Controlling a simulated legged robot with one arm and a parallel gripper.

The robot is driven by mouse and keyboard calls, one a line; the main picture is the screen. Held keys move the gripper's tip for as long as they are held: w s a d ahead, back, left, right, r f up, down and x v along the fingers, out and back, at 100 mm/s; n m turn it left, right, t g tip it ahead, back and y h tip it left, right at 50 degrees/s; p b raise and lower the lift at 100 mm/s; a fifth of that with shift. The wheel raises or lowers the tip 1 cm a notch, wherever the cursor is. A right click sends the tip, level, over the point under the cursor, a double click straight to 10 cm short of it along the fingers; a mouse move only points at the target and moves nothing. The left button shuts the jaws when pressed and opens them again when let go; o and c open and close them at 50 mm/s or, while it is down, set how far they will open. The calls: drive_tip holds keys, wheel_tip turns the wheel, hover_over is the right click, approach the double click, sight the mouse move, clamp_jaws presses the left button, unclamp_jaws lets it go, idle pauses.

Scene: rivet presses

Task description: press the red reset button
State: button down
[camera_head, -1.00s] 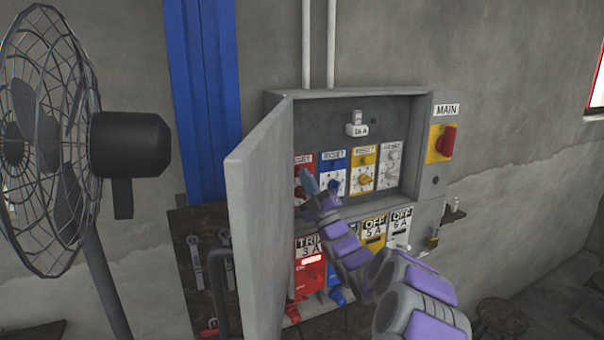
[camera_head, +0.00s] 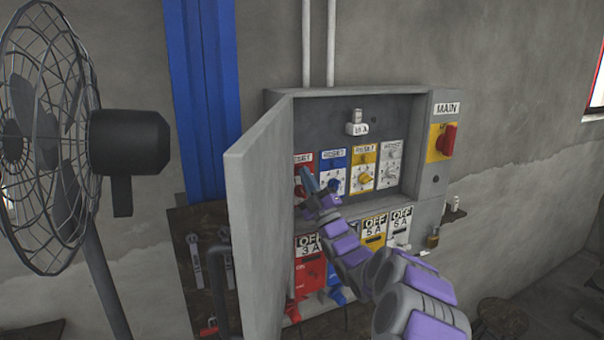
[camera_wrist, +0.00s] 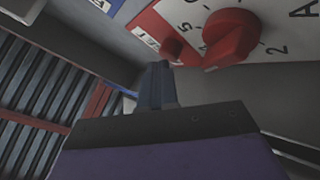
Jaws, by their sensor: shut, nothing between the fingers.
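The red reset button (camera_wrist: 172,47) shows in the wrist view as a small red knob beside the larger red dial (camera_wrist: 232,38), near a RESET label. My gripper (camera_wrist: 158,66) is shut and empty, its fingertips right by the button; I cannot tell whether they touch it. In the head view my gripper (camera_head: 309,177) reaches into the open grey box (camera_head: 400,112) at the red module (camera_head: 299,163) on the left, partly covering it. Below it, the red breaker (camera_head: 308,277) reads OFF 3 A.
The open grey door (camera_head: 258,220) stands close to the left of my gripper. Blue (camera_head: 333,170), yellow (camera_head: 364,168) and white (camera_head: 391,165) modules are to the right, and the MAIN switch (camera_head: 449,140) is beyond. A fan (camera_head: 50,140) stands at the far left.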

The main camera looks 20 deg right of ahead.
drive_tip(key=shift+s+b, duration=0.65)
drive_tip(key=shift+s, duration=0.1)
drive_tip(key=shift+h, duration=0.3)
drive_tip(key=shift+s+d+b, duration=0.1)
drive_tip(key=shift+s+b, duration=2.15)
drive_tip(key=shift+s, duration=0.25)
